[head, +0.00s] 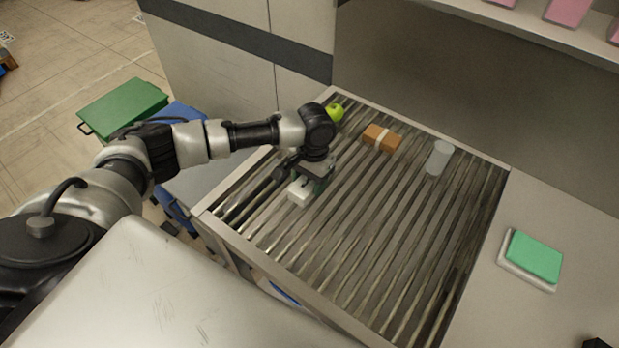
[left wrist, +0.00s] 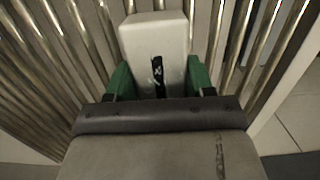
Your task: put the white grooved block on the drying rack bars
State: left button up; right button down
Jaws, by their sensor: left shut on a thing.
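The white grooved block (head: 300,192) is at the left part of the drying rack bars (head: 385,235). In the left wrist view the white block (left wrist: 153,38) shows a dark slot in its face and sits between green finger pads, with bars behind it. My left gripper (head: 312,184) is shut on the block, pointing down at the bars. It also shows in the left wrist view (left wrist: 158,84). I cannot tell whether the block touches the bars. My right gripper is not seen.
A green apple (head: 336,111), an orange-brown block with a white band (head: 381,138) and a translucent grey cylinder (head: 439,158) stand along the rack's back. A green sponge-like block (head: 535,256) lies on the right counter. The rack's middle and front are clear.

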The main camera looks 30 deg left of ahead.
pick_arm(q)
jog(key=shift+f, duration=0.2)
jog(key=o, duration=1.2)
jog(key=r, duration=0.4)
jog(key=w+r+b, duration=0.1)
jog(key=r, duration=0.7)
jog(key=shift+w+d+b, duration=0.1)
jog(key=shift+w+b, duration=0.1)
jog(key=shift+b, duration=0.15)
